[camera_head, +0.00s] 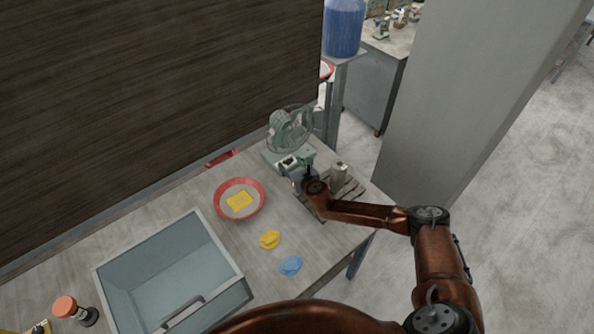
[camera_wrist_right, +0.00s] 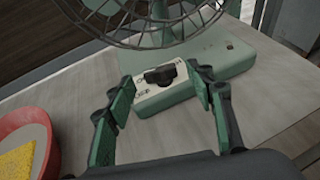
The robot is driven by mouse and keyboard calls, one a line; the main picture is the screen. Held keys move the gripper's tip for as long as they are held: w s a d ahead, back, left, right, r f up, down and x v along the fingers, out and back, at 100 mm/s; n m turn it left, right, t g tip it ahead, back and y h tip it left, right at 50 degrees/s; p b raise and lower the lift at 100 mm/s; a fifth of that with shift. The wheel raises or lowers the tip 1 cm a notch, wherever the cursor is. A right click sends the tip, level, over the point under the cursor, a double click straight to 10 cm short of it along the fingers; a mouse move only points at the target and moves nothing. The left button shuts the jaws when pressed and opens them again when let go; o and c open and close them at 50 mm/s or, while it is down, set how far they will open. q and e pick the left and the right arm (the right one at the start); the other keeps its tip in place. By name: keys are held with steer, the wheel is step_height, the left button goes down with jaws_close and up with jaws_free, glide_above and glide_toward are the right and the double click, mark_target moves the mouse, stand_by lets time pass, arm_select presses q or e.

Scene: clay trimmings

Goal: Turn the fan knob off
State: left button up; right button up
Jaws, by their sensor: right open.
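A green fan (camera_head: 289,130) with a wire cage stands at the far end of the table. Its base (camera_wrist_right: 215,62) shows in the right wrist view, with a pale control panel (camera_wrist_right: 146,100) on the front. A black knob (camera_wrist_right: 160,75) sits on that panel, its bar lying roughly crosswise. My right gripper (camera_wrist_right: 160,90) is open, one finger on each side of the panel, with the knob between the fingertips. I cannot tell whether a finger touches it. In the head view the right gripper (camera_head: 298,180) is just in front of the fan base. My left gripper is not in view.
A red bowl (camera_head: 222,210) with a yellow sponge (camera_head: 239,201) stands left of the gripper. A yellow lump (camera_head: 269,239) and a blue lump (camera_head: 290,266) lie nearer. A grey bin (camera_head: 118,262) fills the front left. A slatted board (camera_head: 351,190) with a block (camera_head: 338,176) lies right.

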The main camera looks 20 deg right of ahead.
steer(key=v, duration=1.1)
steer(key=shift+c, duration=0.7)
